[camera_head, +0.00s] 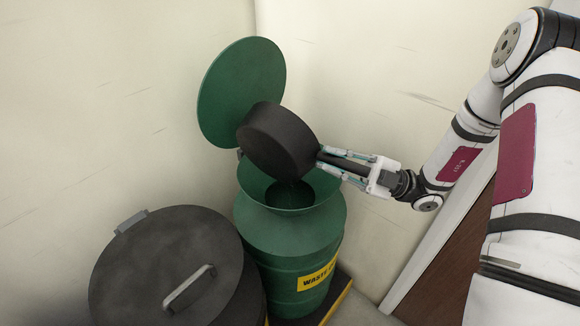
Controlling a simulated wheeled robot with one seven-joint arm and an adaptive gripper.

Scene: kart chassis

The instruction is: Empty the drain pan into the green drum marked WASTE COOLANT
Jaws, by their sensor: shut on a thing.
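The black drain pan (277,140) is held tilted steeply above the green drum, its underside facing up and left. My gripper (322,161) is shut on the pan's right side, on what looks like a handle. The green drum (292,243) stands below, with a yellow label reading "WASTE" and the rest cut off by the view angle. Its round green lid (241,88) stands open behind. A funnel-like green mouth (300,204) with a dark opening lies under the pan's lower edge. A thin dark streak may show there; I cannot tell if liquid is flowing. The pan's inside is hidden.
A dark drum with a closed lid and a grey handle (189,288) stands close on the left. Pale walls rise close behind both drums. A yellow-edged dark base (337,303) lies under the green drum. A brown panel (455,262) is at the right.

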